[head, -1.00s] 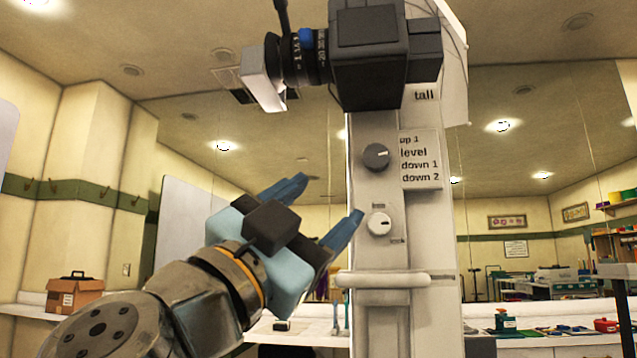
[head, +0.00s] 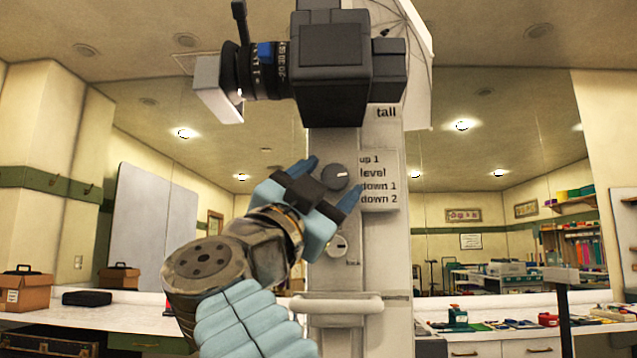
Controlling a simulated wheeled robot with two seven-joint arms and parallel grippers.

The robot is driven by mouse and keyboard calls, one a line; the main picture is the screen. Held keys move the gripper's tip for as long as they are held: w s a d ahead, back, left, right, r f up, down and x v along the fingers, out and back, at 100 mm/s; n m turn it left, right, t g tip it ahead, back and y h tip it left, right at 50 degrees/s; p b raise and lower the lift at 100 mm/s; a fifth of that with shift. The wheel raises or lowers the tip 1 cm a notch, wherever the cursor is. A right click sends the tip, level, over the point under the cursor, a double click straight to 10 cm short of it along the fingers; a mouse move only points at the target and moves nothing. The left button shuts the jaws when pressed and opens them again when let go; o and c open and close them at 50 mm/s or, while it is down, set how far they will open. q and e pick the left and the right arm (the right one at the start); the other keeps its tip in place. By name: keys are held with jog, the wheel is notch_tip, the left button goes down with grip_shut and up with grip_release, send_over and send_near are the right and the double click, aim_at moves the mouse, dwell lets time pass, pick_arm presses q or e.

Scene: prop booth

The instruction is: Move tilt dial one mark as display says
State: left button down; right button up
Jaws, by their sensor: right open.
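The upper dark grey dial (head: 335,177) sits on the front of the pale post, its light mark turned right, roughly toward "level". The label card (head: 379,205) beside it reads "up 1, level, down 1, down 2". My right gripper (head: 332,178) is open, with one blue fingertip above left of this dial and the other at its lower right, overlapping the card's edge in view. I cannot tell whether either finger touches the dial. A white dial (head: 337,245) lower on the post is partly behind my gripper. My left gripper is not in view.
A black camera (head: 335,68) with a lens and white hood is on top of the post, above a "tall" label (head: 386,112). A pale bar (head: 337,305) crosses the post lower down. A counter with a brown box (head: 24,292) is behind.

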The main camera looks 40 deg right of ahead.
jog(key=c, duration=1.1)
jog(key=shift+o, duration=0.2)
jog(key=m+g, duration=0.1)
jog(key=m+g+p, duration=0.2)
jog(key=m, duration=0.1)
jog(key=shift+w+a+r+y, duration=0.1)
jog(key=shift+w+r+y, duration=0.05)
jog(key=shift+r+y, duration=0.2)
jog(key=shift+a+f+m+g+y, duration=0.15)
jog(key=shift+m+g+y, duration=0.1)
jog(key=shift+m+g, duration=0.55)
jog(key=o, duration=1.1)
jog(key=shift+c, duration=0.2)
